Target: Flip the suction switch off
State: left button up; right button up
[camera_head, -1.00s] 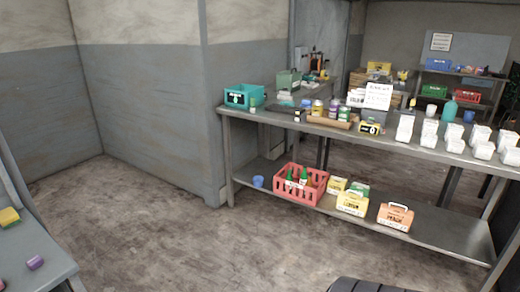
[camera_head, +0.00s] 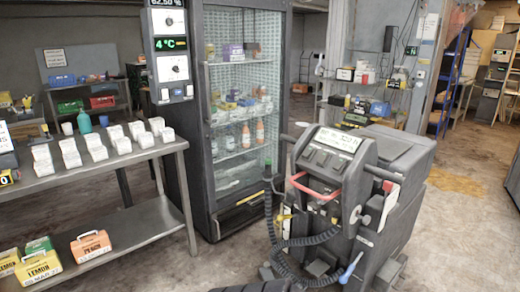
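A grey floor-cleaning machine (camera_head: 395,215) stands on the floor right of centre. Its sloped control panel (camera_head: 328,158) faces me, with a white label strip along the top and several small dark controls below it. I cannot tell which control is the suction switch, or its position. A red handle loop (camera_head: 313,190) sits below the panel. A dark corrugated hose (camera_head: 280,245) hangs at the machine's left side.
A glass-door fridge (camera_head: 235,120) with a control column (camera_head: 170,75) stands behind and left of the machine. A metal table (camera_head: 100,172) with white tubs (camera_head: 70,153) is at left. Open floor lies right of the machine.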

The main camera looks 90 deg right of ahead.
aim_at(321, 160)
jog(key=z, duration=3.3)
